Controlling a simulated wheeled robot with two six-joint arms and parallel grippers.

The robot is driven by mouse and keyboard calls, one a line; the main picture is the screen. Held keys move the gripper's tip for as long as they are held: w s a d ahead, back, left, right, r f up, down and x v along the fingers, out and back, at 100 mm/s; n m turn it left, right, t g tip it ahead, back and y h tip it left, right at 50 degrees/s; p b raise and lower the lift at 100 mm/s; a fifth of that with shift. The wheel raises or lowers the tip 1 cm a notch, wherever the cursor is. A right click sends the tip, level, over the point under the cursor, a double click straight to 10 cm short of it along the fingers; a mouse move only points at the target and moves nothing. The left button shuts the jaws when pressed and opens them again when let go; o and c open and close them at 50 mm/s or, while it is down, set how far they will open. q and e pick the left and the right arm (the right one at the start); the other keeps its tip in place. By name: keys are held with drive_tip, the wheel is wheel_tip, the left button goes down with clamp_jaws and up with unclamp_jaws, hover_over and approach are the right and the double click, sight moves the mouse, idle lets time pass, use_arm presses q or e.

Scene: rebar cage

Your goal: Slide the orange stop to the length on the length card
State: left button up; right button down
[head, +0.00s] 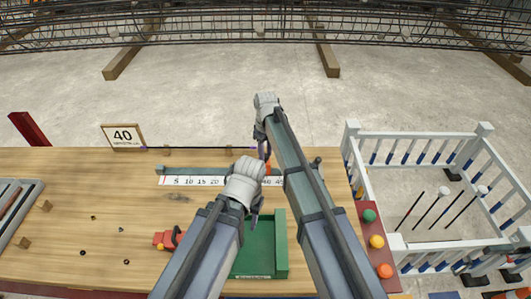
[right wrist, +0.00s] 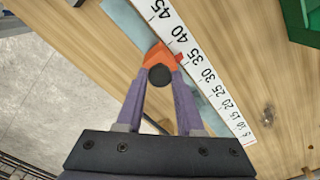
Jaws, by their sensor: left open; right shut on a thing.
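The length card (head: 123,136) reads 40 and stands at the back left of the bench. The white scale strip (head: 190,181) runs along a grey rail, partly hidden by my arms. The orange stop (right wrist: 161,56) sits on the rail, its red pointer at the scale edge between the 35 and 40 numbers. It also shows in the head view (head: 267,168). My right gripper (right wrist: 160,78) is shut on the stop, a finger on each side of its dark knob. My left gripper (head: 256,214) is open over the bench in front of the scale, holding nothing visible.
A green tray (head: 281,244) lies in front of the scale, partly behind my arms. A red tool (head: 168,239) lies left of it. A red panel (head: 368,235) with coloured buttons is at the right edge. The bench's left middle is mostly clear.

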idle(0.3)
drive_tip(key=shift+d, duration=1.3)
drive_tip(key=c, duration=0.5)
unclamp_jaws()
drive_tip(key=shift+c, duration=0.2)
wheel_tip(320, 180, up, 8)
drive_tip(key=p, duration=0.7)
drive_tip(key=shift+p, duration=0.4)
drive_tip(key=shift+f, duration=0.15)
